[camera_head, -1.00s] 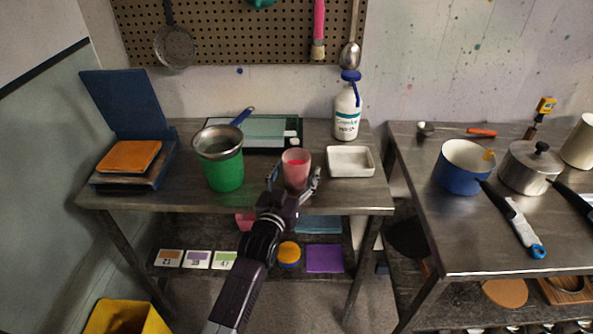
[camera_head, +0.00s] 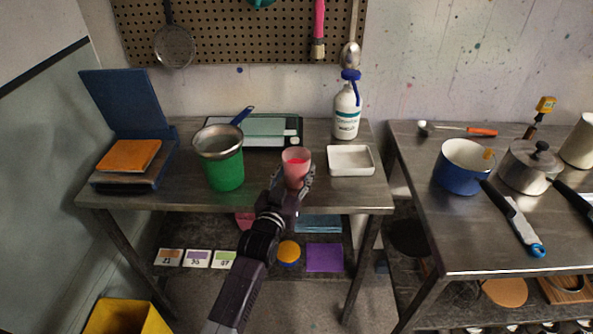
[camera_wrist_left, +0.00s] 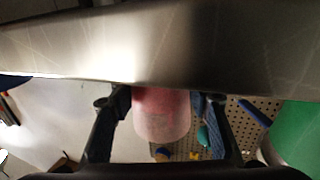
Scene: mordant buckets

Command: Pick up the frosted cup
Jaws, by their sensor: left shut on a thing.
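The frosted cup (camera_head: 296,160) is pinkish and translucent, with red showing inside. It stands upright near the front edge of the left metal table (camera_head: 350,192). My left gripper (camera_head: 296,184) is shut on the cup's sides. In the left wrist view, the cup (camera_wrist_left: 162,115) sits between the two dark fingers of the gripper (camera_wrist_left: 160,108). I cannot tell whether the cup's base still touches the table. My right gripper is in neither view.
A green container with a strainer (camera_head: 223,165) stands left of the cup. A white tray (camera_head: 350,161) is close on the right, and a white bottle (camera_head: 347,110) stands behind. A blue pot (camera_head: 461,168) is on the right table.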

